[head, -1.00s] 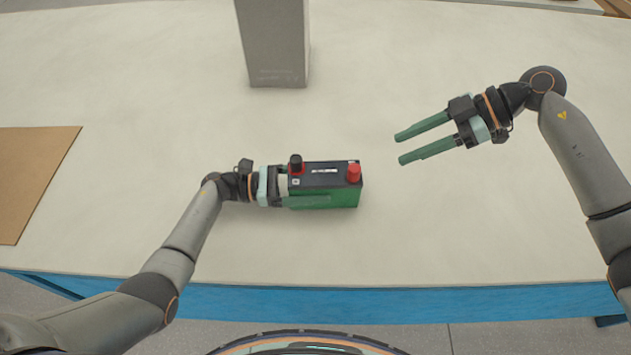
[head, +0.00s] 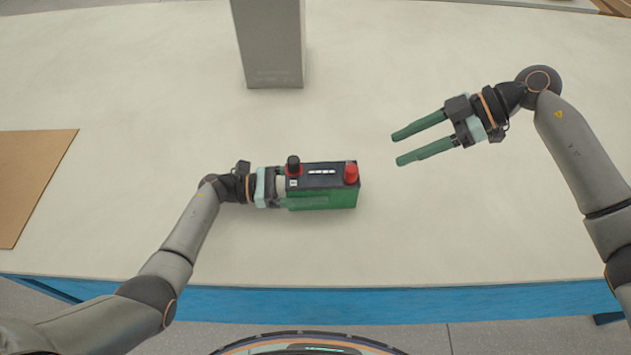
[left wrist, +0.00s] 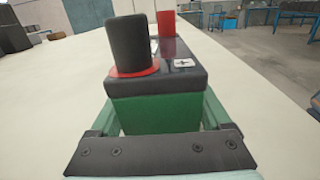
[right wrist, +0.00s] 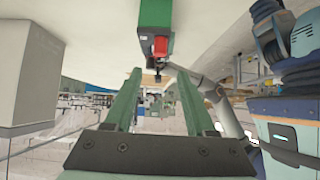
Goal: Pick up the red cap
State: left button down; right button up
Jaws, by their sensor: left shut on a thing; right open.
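The red cap (head: 351,173) sits on the right end of the top of a green battery (head: 322,199) with a dark lid. A black cap (head: 293,163) with a red ring at its base stands on the left end. My left gripper (head: 284,188) is shut on the battery's left end, its fingers along the sides in the left wrist view (left wrist: 160,115).
A grey block (head: 271,45) stands on the pale table (head: 180,100) behind the battery. A brown board (head: 30,185) lies at the left. The table's blue front edge (head: 300,304) is nearest me. The table between the battery and my right gripper is clear.

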jog(key=shift+o, duration=0.6)
jog(key=shift+a+r, duration=0.15)
jog(key=shift+a, duration=0.15)
notch_tip(320, 180, up, 6)
jog(key=n+h, duration=1)
jog(key=n, duration=0.5)
send_over(352, 168)
jog(key=shift+t, duration=0.4)
notch_tip(352, 168, down, 7)
jog(key=shift+w+r, duration=0.1)
jog(key=shift+f, duration=2.65)
grip_shut()
